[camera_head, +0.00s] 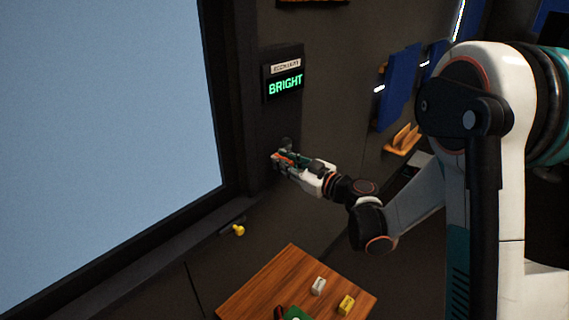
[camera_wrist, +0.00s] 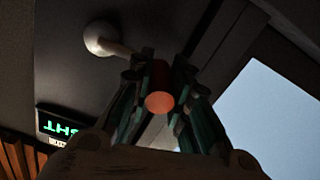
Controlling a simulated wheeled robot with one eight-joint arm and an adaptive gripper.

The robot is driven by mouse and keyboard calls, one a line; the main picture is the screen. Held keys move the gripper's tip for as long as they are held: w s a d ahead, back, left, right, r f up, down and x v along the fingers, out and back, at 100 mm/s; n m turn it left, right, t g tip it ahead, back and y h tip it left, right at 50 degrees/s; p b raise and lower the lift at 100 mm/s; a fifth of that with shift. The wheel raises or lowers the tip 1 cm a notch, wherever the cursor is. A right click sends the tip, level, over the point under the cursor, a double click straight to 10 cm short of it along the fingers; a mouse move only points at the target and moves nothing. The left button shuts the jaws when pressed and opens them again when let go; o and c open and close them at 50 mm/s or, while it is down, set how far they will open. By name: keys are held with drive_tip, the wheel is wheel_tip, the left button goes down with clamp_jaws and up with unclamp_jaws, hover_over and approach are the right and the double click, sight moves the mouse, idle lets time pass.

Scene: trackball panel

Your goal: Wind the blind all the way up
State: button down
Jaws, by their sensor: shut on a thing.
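The window (camera_head: 100,130) fills the left of the head view, a plain pale blue pane in a dark frame. No blind fabric shows over the visible pane; the top edge is out of view. My gripper (camera_head: 280,158) is at the dark wall just right of the window frame. In the wrist view my gripper (camera_wrist: 160,88) is shut on an orange-red crank handle (camera_wrist: 160,102), its round end facing the camera. A pale round crank hub (camera_wrist: 98,38) with a short arm sits up and left of it. In the head view, the gripper mostly hides the crank.
A sign (camera_head: 285,85) reading BRIGHT in green hangs above my gripper. A yellow knob (camera_head: 238,230) sticks out below the window. A wooden table (camera_head: 260,289) at the bottom holds a white block (camera_head: 318,286) and a yellow block (camera_head: 346,305). A small wooden shelf (camera_head: 403,140) is right.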

drive_tip(key=shift+w+d+f+n+b, duration=0.1)
drive_tip(key=shift+w+f+n+b, duration=0.05)
drive_tip(key=shift+f+n+b, duration=0.8)
drive_tip(key=shift+w+d+f+n+b, duration=0.1)
drive_tip(key=shift+f+n+b, duration=0.35)
drive_tip(key=shift+n, duration=0.8)
drive_tip(key=shift+f, duration=0.1)
drive_tip(key=c, duration=1.4)
unclamp_jaws()
drive_tip(key=shift+c, duration=0.2)
drive_tip(key=shift+d, duration=0.1)
drive_tip(key=v, duration=1.2)
